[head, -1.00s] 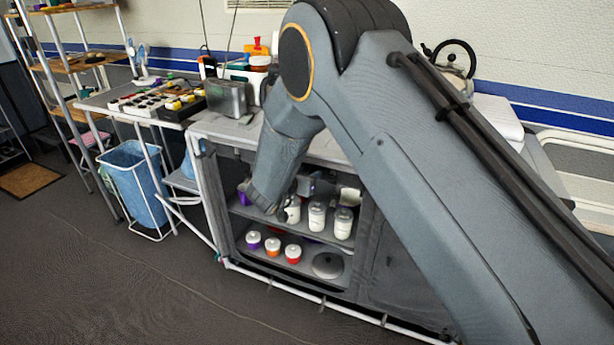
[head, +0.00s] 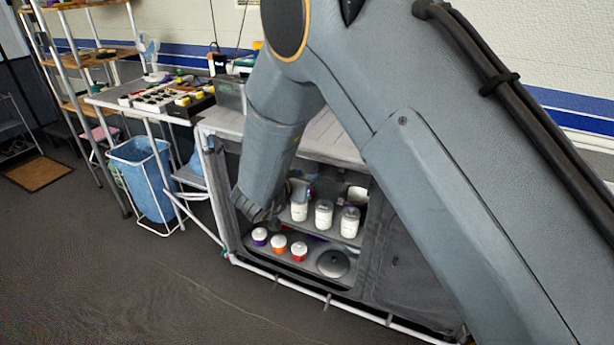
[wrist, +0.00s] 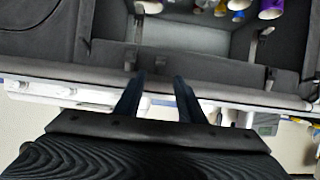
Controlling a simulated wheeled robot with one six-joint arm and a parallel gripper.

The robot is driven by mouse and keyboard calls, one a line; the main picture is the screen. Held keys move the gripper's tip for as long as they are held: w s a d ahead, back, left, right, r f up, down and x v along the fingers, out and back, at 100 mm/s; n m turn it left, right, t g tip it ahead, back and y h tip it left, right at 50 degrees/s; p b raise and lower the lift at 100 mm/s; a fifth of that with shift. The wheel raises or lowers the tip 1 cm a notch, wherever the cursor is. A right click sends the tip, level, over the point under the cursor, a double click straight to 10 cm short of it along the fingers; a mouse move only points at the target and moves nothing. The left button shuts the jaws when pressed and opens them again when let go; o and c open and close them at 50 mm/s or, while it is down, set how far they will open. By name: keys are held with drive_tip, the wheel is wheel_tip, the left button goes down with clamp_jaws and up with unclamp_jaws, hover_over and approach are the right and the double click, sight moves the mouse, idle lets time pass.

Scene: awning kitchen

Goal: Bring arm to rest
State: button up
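My gripper (wrist: 157,82) shows in the wrist view as two dark fingers standing apart, with nothing between them. It is in front of the open grey cabinet. In the head view my arm crosses the right half and its lower end hangs in front of the cabinet's left opening. The gripper itself cannot be made out there.
The fabric cabinet (head: 385,262) holds white jars (head: 324,214) on one shelf. Small lidded pots (head: 279,243) and a round dark lid (head: 333,263) sit below. Floor at the front left is clear.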

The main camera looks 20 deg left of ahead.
idle(0.3)
drive_tip(key=w+d+r+g+y+p, duration=0.15)
drive_tip(key=w+d+r, duration=0.25)
drive_tip(key=d, duration=0.4)
drive_tip(key=s+d+r+n+g+y, duration=0.1)
drive_tip(key=s+d+r+g, duration=0.1)
drive_tip(key=d, duration=0.4)
drive_tip(key=s+d+r+g+y, duration=0.1)
drive_tip(key=s+d+g, duration=0.15)
drive_tip(key=d, duration=0.35)
drive_tip(key=s+d+r+g+h+p, duration=0.2)
drive_tip(key=s+d+g, duration=0.5)
drive_tip(key=s+d, duration=1.8)
drive_tip(key=shift+s+d+r+g, duration=0.2)
drive_tip(key=shift+s+d+g, duration=0.1)
drive_tip(key=shift+s, duration=0.95)
drive_tip(key=shift+a, duration=0.1)
